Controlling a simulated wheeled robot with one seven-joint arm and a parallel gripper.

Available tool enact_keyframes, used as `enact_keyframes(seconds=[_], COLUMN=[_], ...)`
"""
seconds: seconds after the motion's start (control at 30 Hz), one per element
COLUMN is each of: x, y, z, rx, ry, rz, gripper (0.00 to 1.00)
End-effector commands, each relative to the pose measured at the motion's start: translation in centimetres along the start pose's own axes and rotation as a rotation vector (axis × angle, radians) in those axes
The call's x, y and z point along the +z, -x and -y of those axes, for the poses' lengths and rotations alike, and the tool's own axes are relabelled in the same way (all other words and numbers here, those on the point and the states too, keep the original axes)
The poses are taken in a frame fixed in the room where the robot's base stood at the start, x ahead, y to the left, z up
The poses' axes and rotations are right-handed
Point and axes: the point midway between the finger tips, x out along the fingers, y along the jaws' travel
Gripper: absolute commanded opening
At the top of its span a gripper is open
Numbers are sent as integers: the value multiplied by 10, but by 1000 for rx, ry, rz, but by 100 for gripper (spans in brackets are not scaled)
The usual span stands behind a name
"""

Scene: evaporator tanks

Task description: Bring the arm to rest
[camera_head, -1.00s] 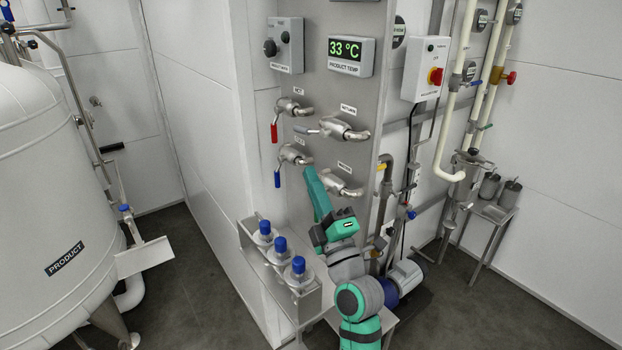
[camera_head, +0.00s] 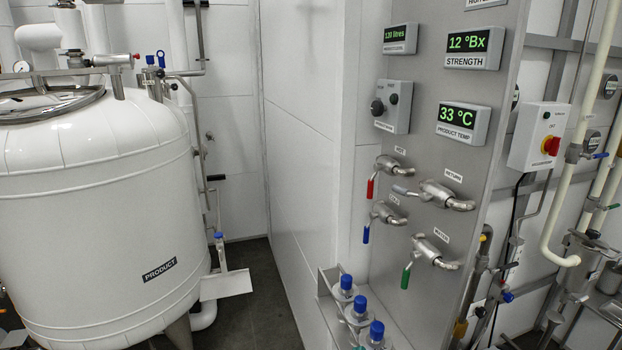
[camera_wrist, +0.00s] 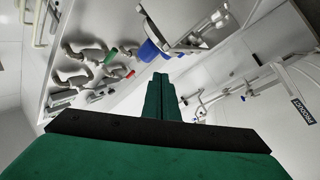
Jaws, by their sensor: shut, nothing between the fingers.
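My gripper (camera_wrist: 160,98) shows in the wrist view as two green fingers pressed together, with nothing between them. It points toward bottles with blue caps (camera_wrist: 148,50) and pipe valves, which appear tilted in that view. No part of my arm shows in the head view, so its pose cannot be seen there. The fingers appear apart from everything around them, though the exact distance is unclear.
A grey panel (camera_head: 450,110) carries valves with red (camera_head: 370,188), blue (camera_head: 366,233) and green (camera_head: 406,276) handles hanging down. Blue-capped bottles (camera_head: 358,312) stand in a holder below it. A white product tank (camera_head: 95,200) is at left, with open floor (camera_head: 262,300) between.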

Motion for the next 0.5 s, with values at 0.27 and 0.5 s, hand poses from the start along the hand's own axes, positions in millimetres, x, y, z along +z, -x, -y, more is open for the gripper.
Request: enact_keyframes(seconds=[0.27,0.5], x=[23,30], y=[99,186], z=[55,80], rx=[-53,-98], ry=[-206,-346], rz=[130,227], gripper=[0,0])
